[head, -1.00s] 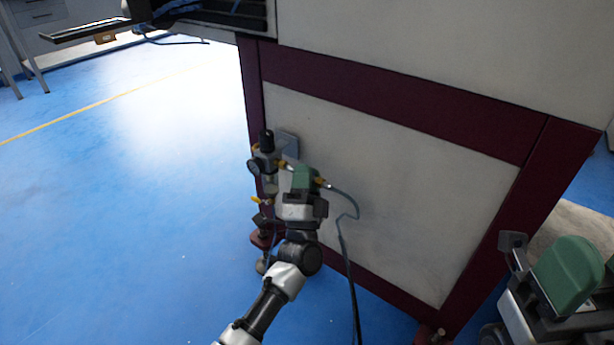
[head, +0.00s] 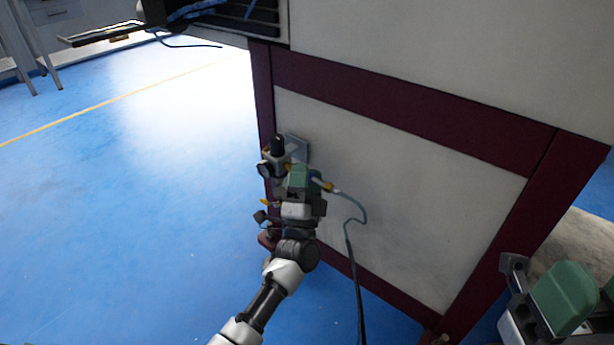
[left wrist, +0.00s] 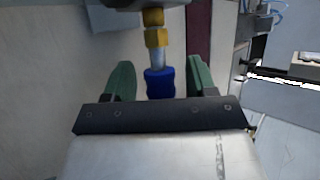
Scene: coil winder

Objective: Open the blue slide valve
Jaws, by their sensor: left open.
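The blue slide valve (left wrist: 160,83) shows in the left wrist view as a blue sleeve on a silver stem below brass fittings (left wrist: 155,30). My left gripper (left wrist: 160,63) is open, with one green finger on each side of the sleeve and a visible gap to both. In the head view my left gripper (head: 298,174) is beside the air regulator (head: 278,150) on the machine's side panel; it hides the blue valve there. My right gripper (head: 560,300) is at the lower right edge, partly cut off; its opening cannot be made out.
The machine's pale panel (head: 400,190) with its dark red frame (head: 400,98) stands close behind the left gripper. A hose (head: 350,260) hangs from a brass fitting (head: 328,187) just right of it. The blue floor (head: 120,230) at left is clear.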

